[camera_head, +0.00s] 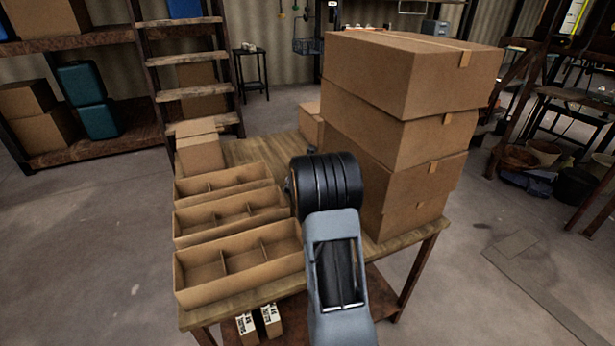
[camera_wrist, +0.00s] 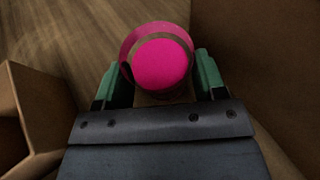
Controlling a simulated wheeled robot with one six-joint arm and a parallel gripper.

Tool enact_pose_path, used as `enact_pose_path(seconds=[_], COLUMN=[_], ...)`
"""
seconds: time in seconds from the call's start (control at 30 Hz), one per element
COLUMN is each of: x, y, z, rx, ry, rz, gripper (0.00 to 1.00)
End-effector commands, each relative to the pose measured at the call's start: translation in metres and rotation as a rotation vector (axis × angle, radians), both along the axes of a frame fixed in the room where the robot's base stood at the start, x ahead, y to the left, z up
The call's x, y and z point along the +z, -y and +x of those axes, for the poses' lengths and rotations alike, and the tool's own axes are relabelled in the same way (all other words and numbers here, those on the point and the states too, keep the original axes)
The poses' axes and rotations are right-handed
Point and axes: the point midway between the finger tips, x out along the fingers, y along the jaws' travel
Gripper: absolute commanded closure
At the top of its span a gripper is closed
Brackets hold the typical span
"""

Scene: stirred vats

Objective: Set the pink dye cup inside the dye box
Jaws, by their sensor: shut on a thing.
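The pink dye cup (camera_wrist: 160,66) sits between the two green fingers of my gripper (camera_wrist: 164,60) in the wrist view. The gripper is shut on it, and the cup's bright pink round face points toward the camera. In the head view my arm hides the gripper and the cup. Three open cardboard boxes with dividers stand on the left of the table: a front one (camera_head: 240,283), a middle one (camera_head: 215,236) and a back one (camera_head: 205,196). Their visible compartments look empty. I cannot tell which is the dye box.
Tall stacked cartons (camera_head: 410,138) stand close on the right of my arm. A small carton (camera_head: 200,154) is behind the divided boxes. The wooden table (camera_head: 255,151) has bare room at the back. In the wrist view cardboard walls flank the gripper on both sides.

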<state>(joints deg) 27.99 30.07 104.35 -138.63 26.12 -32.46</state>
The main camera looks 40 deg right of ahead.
Motion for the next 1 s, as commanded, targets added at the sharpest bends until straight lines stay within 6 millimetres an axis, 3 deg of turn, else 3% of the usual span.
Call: enact_pose_path(seconds=[0.1,0.13,0.4,0.73,1.0], x=[-0.003,-0.003,-0.002,0.003,0.022], y=[0.000,0.000,0.000,-0.001,-0.034], z=[0.000,0.000,0.000,-0.001,-0.031], rx=[0.000,0.000,0.000,0.000,0.002], ry=[0.001,0.000,0.000,0.000,0.001], rz=[-0.001,0.000,0.000,0.000,0.000], gripper=[0.64,0.34,0.10,0.10,0.10])
